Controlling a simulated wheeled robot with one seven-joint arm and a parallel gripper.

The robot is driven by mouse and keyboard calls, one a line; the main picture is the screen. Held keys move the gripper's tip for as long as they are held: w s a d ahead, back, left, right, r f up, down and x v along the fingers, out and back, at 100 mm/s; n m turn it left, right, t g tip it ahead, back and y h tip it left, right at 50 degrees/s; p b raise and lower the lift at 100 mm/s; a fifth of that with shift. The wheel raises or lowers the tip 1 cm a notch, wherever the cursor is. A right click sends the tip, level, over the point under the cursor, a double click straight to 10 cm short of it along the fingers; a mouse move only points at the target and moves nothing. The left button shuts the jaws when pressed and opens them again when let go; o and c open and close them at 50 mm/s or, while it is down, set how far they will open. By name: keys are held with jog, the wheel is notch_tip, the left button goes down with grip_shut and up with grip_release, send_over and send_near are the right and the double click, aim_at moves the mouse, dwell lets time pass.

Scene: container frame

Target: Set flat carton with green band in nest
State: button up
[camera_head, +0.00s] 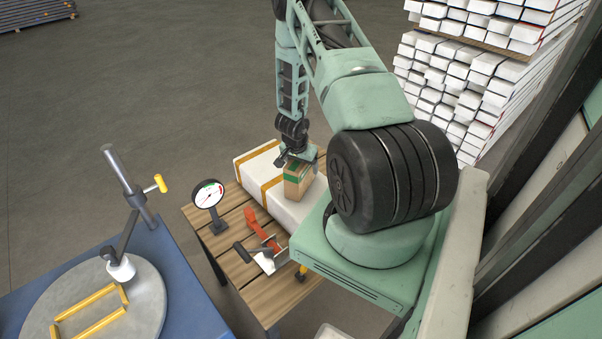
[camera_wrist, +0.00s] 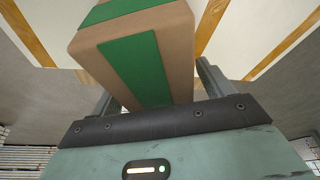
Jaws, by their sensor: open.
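The brown carton with a green band (camera_head: 298,182) rests on or against the long white box with orange straps on the wooden table; the arm hides part of its top. In the wrist view the carton (camera_wrist: 150,55) fills the space between the fingers. My gripper (camera_head: 297,160) is at the carton's upper end, and its fingers (camera_wrist: 157,85) stand open on both sides of it. Contact cannot be told. A yellow-edged frame (camera_head: 90,314), likely the nest, lies on a round grey plate (camera_head: 148,300) on the blue bench at lower left.
The white box (camera_head: 251,164) lies along the table (camera_head: 230,240). A dial gauge (camera_head: 209,196), a red-handled tool (camera_head: 258,226) and a dark-handled tool (camera_head: 243,252) are at the front. A post with a yellow knob (camera_head: 128,175) rises beside the plate. White stacks (camera_head: 470,85) stand behind.

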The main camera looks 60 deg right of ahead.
jog(key=shift+f, duration=0.15)
dwell(0.3)
jog(key=c, duration=1.5)
jog(key=shift+o, duration=0.2)
